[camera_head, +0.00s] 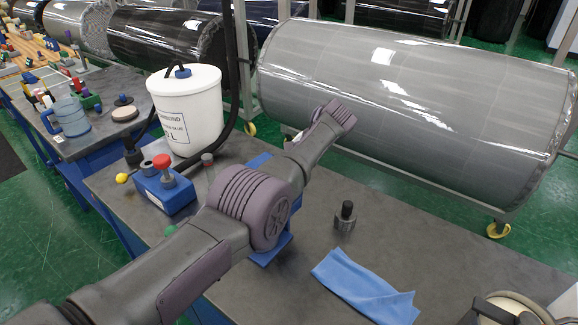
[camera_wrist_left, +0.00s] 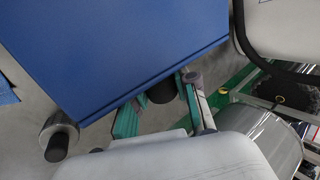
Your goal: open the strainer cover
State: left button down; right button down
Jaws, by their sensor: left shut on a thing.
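A blue box-like body (camera_head: 270,248), which may be the strainer, stands on the grey bench, mostly hidden behind my left arm in the head view. In the left wrist view its broad blue face (camera_wrist_left: 120,45) fills the upper left. My left gripper (camera_wrist_left: 162,98) has its teal fingers at the edge of this blue face, shut on a dark round knob (camera_wrist_left: 161,90). Whether the knob belongs to a cover I cannot tell. In the head view the fingers are hidden by the arm. My right gripper is not in view.
A white bucket (camera_head: 190,118) with a black hose and a blue valve block (camera_head: 165,192) stand left of the arm. A metal cylinder with a black knob (camera_head: 345,217) and a blue cloth (camera_head: 362,287) lie right. A large wrapped roll (camera_head: 410,115) is behind the bench (camera_head: 440,245).

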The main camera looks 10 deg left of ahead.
pick_arm(q)
jog(key=c, duration=0.8)
grip_release()
jog(key=shift+c, duration=0.2)
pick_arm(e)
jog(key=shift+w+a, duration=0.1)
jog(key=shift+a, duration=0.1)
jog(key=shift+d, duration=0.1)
pick_arm(q)
jog(key=v, duration=1.2)
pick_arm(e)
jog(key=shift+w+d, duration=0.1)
